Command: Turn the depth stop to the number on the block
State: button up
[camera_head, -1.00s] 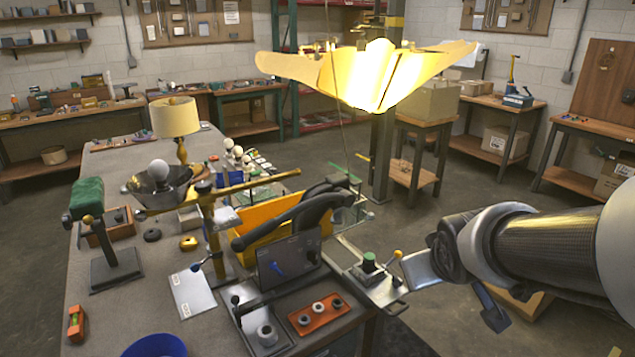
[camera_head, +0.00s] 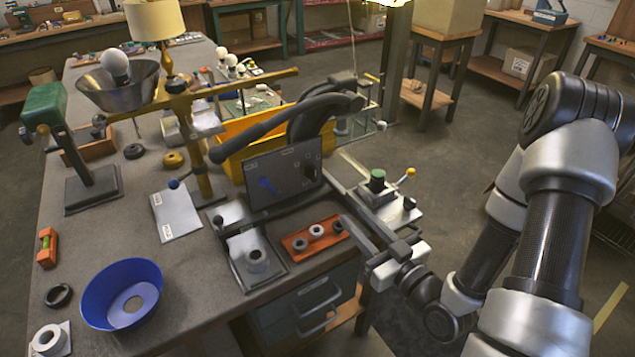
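A dark upright panel (camera_head: 285,190) stands on the bench beside the yellow bin. I cannot tell for certain which part is the depth stop. My gripper (camera_head: 372,240) is at the bench's right edge, right of the orange tray and below the panel, apart from the knob.
An orange tray (camera_head: 300,252) with dark and pale rings lies before the panel. A metal fixture with a green knob (camera_head: 377,180) and yellow-tipped lever (camera_head: 410,172) sits right. A blue bowl (camera_head: 95,300) stands front left.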

aim_at(316, 177)
jog(key=b+x, duration=0.1)
jog(key=b, duration=0.1)
jog(key=b+x, duration=0.3)
jog(key=b, duration=0.1)
jog(key=shift+w+a+f, duration=0.15)
jog(key=shift+f, duration=0.25)
jog(key=b+x, duration=0.3)
jog(key=b, duration=0.1)
jog(key=shift+b, duration=0.3)
jog(key=x, duration=0.9)
jog(key=shift+r, duration=0.4)
grip_shut()
